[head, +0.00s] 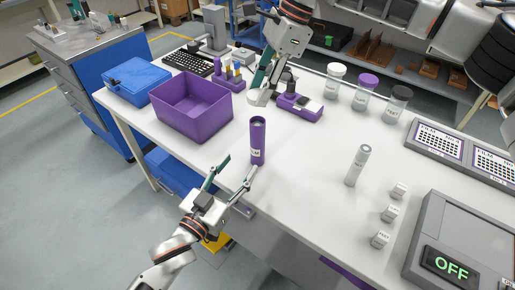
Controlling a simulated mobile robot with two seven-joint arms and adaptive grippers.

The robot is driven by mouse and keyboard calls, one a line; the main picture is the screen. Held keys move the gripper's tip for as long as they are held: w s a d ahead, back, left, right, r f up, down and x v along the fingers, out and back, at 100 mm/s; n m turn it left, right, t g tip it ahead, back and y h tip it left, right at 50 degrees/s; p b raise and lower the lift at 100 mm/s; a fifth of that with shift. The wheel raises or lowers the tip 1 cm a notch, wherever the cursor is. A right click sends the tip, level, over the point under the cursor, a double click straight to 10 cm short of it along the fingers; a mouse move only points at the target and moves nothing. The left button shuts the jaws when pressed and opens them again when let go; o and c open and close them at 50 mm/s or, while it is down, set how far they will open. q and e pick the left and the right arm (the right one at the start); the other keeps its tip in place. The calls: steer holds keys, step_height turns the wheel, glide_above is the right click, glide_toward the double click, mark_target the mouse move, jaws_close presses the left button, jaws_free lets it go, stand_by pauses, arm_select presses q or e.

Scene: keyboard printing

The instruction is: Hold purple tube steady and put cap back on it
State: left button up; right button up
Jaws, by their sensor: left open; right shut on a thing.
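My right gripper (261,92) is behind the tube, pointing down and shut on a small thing. This is probably the cap, but the fingers mostly hide it.
A purple bin (191,119) and blue box (137,82) stand left. A purple-based device (299,107) is close beside my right gripper. A clear tube (357,165) and lidded jars (365,91) stand right. The table around the purple tube is clear.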

mark_target(254, 146)
arm_select(q)
steer(key=x, duration=1.1)
steer(key=shift+w+d+r, duration=0.1)
steer(key=shift+w+d, duration=0.05)
steer(key=shift+w, duration=0.05)
jaws_close()
arm_select(e)
steer(key=shift+f, duration=2.45)
